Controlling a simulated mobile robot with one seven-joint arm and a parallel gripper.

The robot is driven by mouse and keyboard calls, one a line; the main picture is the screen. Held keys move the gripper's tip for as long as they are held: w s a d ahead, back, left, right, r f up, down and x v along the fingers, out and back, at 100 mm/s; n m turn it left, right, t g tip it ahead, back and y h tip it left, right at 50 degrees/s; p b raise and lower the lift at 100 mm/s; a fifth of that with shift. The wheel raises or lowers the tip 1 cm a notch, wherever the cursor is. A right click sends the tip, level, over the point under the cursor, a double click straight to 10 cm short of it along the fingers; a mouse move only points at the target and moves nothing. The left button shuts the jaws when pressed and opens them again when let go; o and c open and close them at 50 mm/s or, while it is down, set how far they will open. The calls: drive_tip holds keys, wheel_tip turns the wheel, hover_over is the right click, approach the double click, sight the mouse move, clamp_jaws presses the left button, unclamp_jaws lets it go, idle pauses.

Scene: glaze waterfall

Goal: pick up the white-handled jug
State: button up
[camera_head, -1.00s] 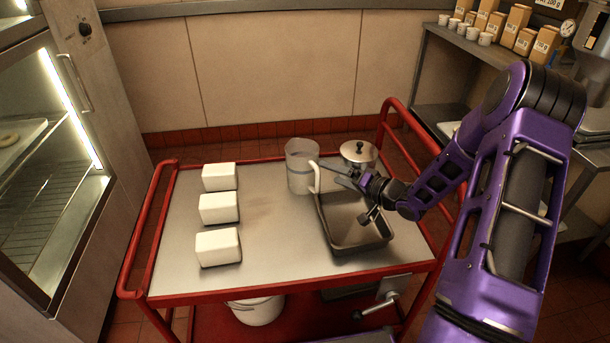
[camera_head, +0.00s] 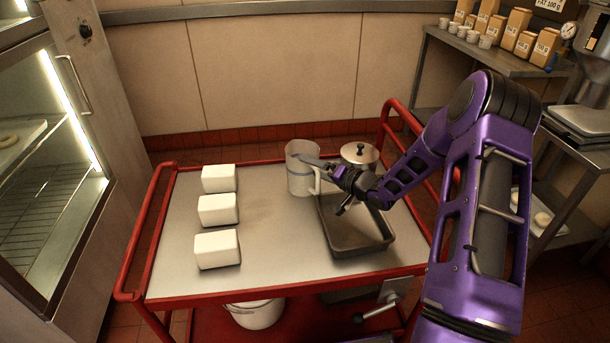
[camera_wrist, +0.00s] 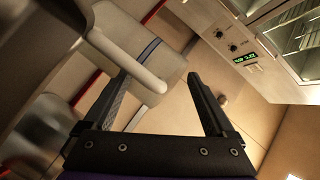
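The jug (camera_head: 300,183) is a clear-grey vessel with a darker band and a white handle. It stands upright at the back middle of the red-framed cart (camera_head: 262,250), its handle facing right, toward my arm. My gripper (camera_head: 314,164) is level with the upper part of the jug, at its handle side, and its fingers overlap the jug in the head view. In the wrist view, my gripper (camera_wrist: 158,78) is open with its fingers wide apart. The white handle (camera_wrist: 133,62) shows ahead, its rounded end between the fingertips. I cannot tell whether anything touches.
A dark metal tray (camera_head: 358,246) lies right of the jug. A lidded steel pot (camera_head: 360,154) stands behind it. Several white blocks (camera_head: 217,249) line the cart's left side. The cart top between blocks and tray is clear. A glass-doored cabinet (camera_head: 50,160) stands left.

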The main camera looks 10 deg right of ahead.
clamp_jaws()
idle(1.2)
